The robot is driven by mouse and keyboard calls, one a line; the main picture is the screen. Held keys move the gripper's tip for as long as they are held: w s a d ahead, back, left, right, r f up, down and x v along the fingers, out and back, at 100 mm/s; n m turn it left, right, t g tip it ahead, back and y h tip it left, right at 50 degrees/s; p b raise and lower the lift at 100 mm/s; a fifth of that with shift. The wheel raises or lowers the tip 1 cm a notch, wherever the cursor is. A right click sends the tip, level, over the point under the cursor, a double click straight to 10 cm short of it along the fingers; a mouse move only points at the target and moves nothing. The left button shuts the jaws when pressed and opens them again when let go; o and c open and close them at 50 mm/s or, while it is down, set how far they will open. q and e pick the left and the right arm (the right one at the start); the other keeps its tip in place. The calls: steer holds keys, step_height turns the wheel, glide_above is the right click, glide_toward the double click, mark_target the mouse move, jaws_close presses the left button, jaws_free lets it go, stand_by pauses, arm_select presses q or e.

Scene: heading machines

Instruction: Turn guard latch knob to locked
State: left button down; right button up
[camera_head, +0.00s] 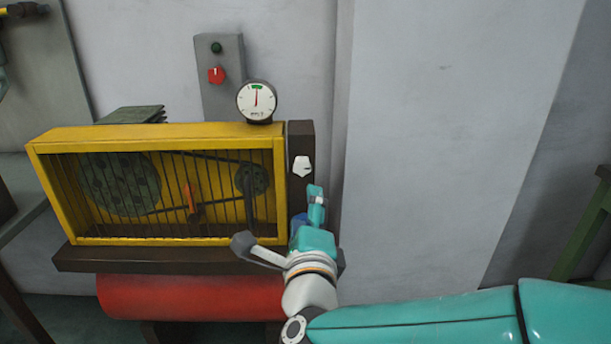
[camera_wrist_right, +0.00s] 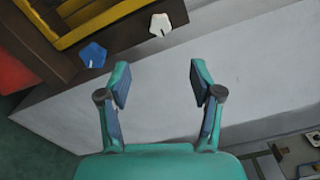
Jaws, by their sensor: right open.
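Two five-sided knobs sit on the dark brown panel (camera_head: 299,139) at the right end of the yellow guard (camera_head: 162,131). The upper knob is white (camera_head: 302,166) and also shows in the right wrist view (camera_wrist_right: 160,24). The lower knob is blue (camera_wrist_right: 93,54), with a small pale pointer mark; in the head view my gripper partly hides it. I cannot tell which knob is the guard latch. My right gripper (camera_head: 316,203) is just in front and right of the panel. In the wrist view its fingers (camera_wrist_right: 159,84) are apart with nothing between them. My left gripper is out of view.
The guard's bars cover belt wheels. A red cylinder (camera_head: 190,297) lies under the brown base. A pale wall (camera_head: 450,130) stands at right.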

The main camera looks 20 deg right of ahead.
mark_target(305, 170)
steer(key=p+x, duration=0.1)
steer(key=x, duration=1.5)
steer(key=shift+f, duration=0.1)
steer(key=shift+s, duration=0.1)
steer(key=shift+c, duration=0.3)
steer(key=shift+d, duration=0.1)
steer(key=c, duration=1.1)
